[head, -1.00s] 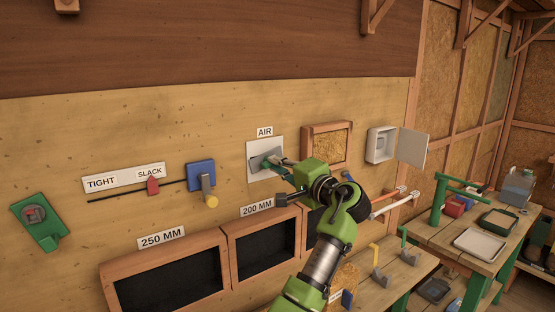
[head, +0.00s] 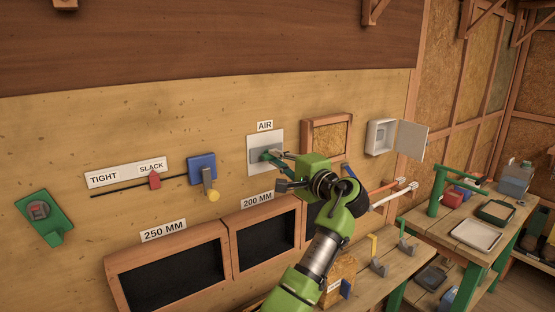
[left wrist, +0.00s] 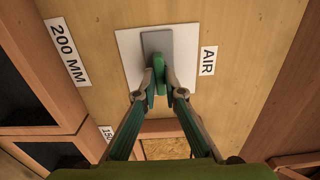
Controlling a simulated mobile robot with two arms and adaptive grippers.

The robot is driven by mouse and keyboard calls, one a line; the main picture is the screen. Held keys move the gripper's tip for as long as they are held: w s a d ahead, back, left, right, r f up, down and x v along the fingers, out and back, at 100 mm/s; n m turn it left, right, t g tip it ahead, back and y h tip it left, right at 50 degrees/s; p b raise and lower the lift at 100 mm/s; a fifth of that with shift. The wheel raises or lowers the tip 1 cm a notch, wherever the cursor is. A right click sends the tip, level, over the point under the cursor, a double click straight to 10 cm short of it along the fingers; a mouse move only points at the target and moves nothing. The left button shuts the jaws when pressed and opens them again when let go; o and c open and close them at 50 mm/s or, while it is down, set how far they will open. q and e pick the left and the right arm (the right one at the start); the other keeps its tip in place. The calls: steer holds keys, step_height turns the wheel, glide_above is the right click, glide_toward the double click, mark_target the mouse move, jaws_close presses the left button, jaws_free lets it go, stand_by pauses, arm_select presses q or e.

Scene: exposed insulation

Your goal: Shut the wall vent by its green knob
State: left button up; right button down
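The wall vent (head: 278,142) is a pale square plate on the plywood wall under the AIR label. It also shows in the left wrist view (left wrist: 126,50). A grey slab (left wrist: 158,42) sits on it, with the green knob (left wrist: 160,76) standing out in front. My left gripper (head: 268,156) reaches the vent from the right. In the left wrist view its two fingers (left wrist: 160,84) lie close on both sides of the knob and look shut on it. The fingers hide part of the knob and plate. My right gripper is not in view.
A blue block with a yellow-tipped lever (head: 202,170) is on the wall to the left. Framed dark openings (head: 265,238) lie below the vent. A framed insulation panel (head: 328,134) and an open grey box (head: 381,137) are to the right. Workbenches (head: 470,255) stand farther right.

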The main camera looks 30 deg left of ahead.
arm_select(q)
steer(key=o, duration=0.4)
steer(key=shift+w+d, duration=0.1)
steer(key=v, duration=1.2)
steer(key=shift+f, duration=0.15)
